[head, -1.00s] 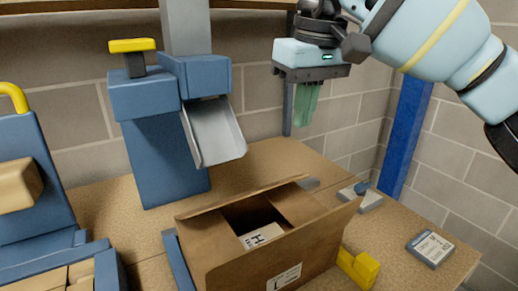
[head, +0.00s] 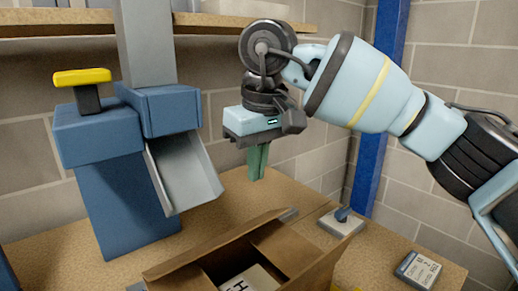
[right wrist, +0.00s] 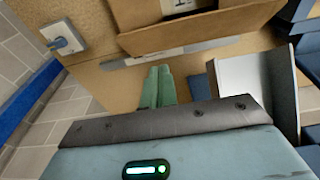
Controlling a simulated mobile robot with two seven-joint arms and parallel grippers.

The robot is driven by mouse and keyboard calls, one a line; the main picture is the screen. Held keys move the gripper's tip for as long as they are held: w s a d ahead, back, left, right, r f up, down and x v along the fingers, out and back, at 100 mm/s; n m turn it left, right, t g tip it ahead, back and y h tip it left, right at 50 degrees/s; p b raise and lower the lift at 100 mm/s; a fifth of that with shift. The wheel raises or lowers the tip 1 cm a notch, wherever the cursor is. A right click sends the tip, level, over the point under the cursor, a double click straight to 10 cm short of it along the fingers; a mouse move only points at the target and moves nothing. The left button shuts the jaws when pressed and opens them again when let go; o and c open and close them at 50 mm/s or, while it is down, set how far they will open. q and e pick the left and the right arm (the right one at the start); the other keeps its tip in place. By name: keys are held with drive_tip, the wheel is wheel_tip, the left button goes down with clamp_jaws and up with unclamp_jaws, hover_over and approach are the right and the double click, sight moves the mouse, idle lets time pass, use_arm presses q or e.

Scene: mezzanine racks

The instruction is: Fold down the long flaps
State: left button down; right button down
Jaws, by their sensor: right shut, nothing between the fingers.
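The open brown cardboard box (head: 318,272) is at the bottom of the head view, its lower part cut off. Its far long flap (head: 210,245) stands raised along the back edge. A short flap (head: 285,247) lies inward at the right end. A white item marked H (head: 250,280) shows inside. The near long flap is hard to make out. My right gripper (head: 258,162) is shut and empty, its green fingers pointing down behind the box. In the right wrist view the fingers (right wrist: 158,86) are apart from the box's long flap (right wrist: 195,28). My left gripper is not in view.
A blue dispenser with a grey chute (head: 185,175) stands left of the gripper. A small knobbed device (head: 341,222) and a dark labelled device (head: 417,270) lie right of the box. A wooden shelf (head: 215,22) hangs above. The bench between dispenser and box is clear.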

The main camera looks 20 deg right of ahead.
drive_tip(key=f, duration=0.6)
drive_tip(key=shift+s+d, duration=0.2)
drive_tip(key=shift+s, duration=0.2)
drive_tip(key=shift+s+d+f, duration=0.1)
drive_tip(key=shift+s+f, duration=0.3)
drive_tip(key=shift+f, duration=0.15)
drive_tip(key=shift+f, duration=0.1)
